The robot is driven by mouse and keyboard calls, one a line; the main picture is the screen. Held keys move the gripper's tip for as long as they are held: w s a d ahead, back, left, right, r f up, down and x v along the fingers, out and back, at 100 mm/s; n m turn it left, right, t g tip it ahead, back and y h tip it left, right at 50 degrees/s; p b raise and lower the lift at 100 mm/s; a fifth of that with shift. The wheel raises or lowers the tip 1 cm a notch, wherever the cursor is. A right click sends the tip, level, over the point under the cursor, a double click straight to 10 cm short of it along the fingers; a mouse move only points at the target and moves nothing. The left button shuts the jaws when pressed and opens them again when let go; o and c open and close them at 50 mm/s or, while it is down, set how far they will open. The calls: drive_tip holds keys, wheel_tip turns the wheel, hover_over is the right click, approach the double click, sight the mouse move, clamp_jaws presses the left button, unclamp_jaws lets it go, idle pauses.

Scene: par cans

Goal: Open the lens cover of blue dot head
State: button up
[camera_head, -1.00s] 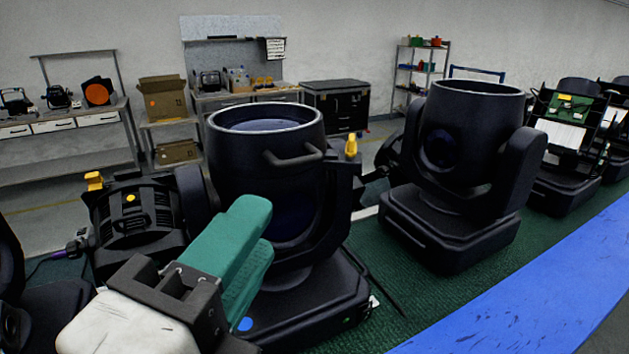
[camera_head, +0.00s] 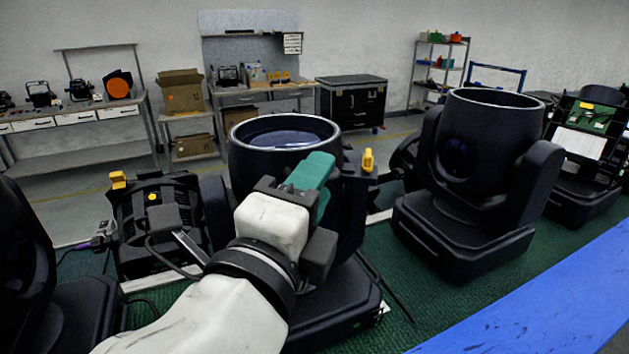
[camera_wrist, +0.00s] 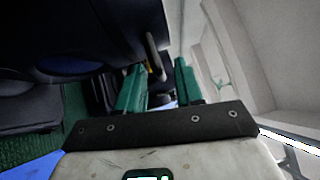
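The middle moving-light head (camera_head: 243,160) stands on the green mat with its round, glassy top (camera_head: 285,132) facing up. No raised cover shows on it. Its blue dot is hidden behind my arm in the head view. My gripper (camera_head: 314,170) is in front of its right side near the rim, covering the handle there. In the wrist view my gripper's green fingers (camera_wrist: 157,66) are apart. The dark bar handle (camera_wrist: 152,50) shows beyond and roughly between the fingertips. I cannot tell whether they touch it.
A yellow latch (camera_head: 367,160) stands at the head's right. Another dark head (camera_head: 485,140) is to the right, and a smaller lamp (camera_head: 160,220) is to the left. A blue edge (camera_head: 540,300) runs along the front right. Benches and shelves stand behind.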

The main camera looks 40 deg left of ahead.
clamp_jaws()
idle(0.6)
